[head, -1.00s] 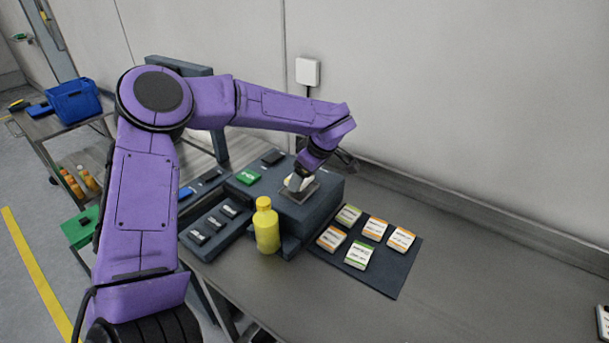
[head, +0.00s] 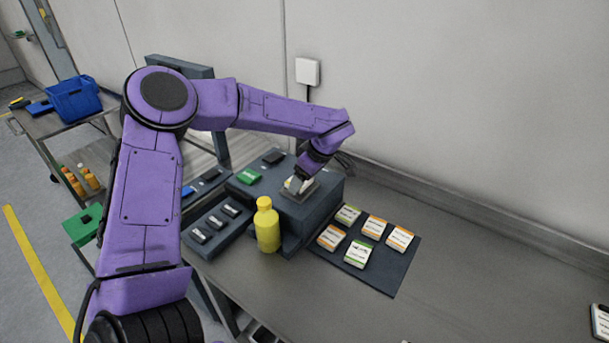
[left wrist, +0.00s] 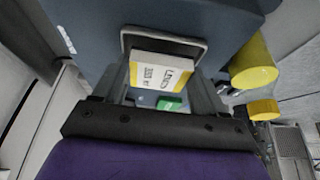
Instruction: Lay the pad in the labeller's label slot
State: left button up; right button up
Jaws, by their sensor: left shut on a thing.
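The pad (left wrist: 162,76) is white with a yellow edge and dark print. My left gripper (left wrist: 164,88) is shut on it, one finger on each side. In the head view, my left gripper (head: 297,186) is low over the top of the dark blue-grey labeller (head: 320,205). The label slot (left wrist: 165,34) is a grey-rimmed frame on the labeller's top. The pad is at this frame and partly overlaps it in the left wrist view; I cannot tell whether it touches the bottom. My right gripper is not in view.
A yellow bottle (head: 266,228) stands in front of the labeller. Several label pads lie on a dark mat (head: 396,278) to the right. A green button (head: 248,177) is left of the slot.

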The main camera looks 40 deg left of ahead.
pick_arm(q)
jog(key=shift+f, duration=0.25)
dwell(0.3)
jog(key=shift+f, duration=0.15)
jog(key=o, duration=1.1)
jog(key=shift+s+f, duration=0.1)
notch_tip(320, 180, up, 3)
jog(key=p, duration=0.3)
jog(key=shift+f, duration=0.15)
notch_tip(320, 180, up, 5)
jog(key=p, duration=0.6)
jog(key=shift+f, duration=0.2)
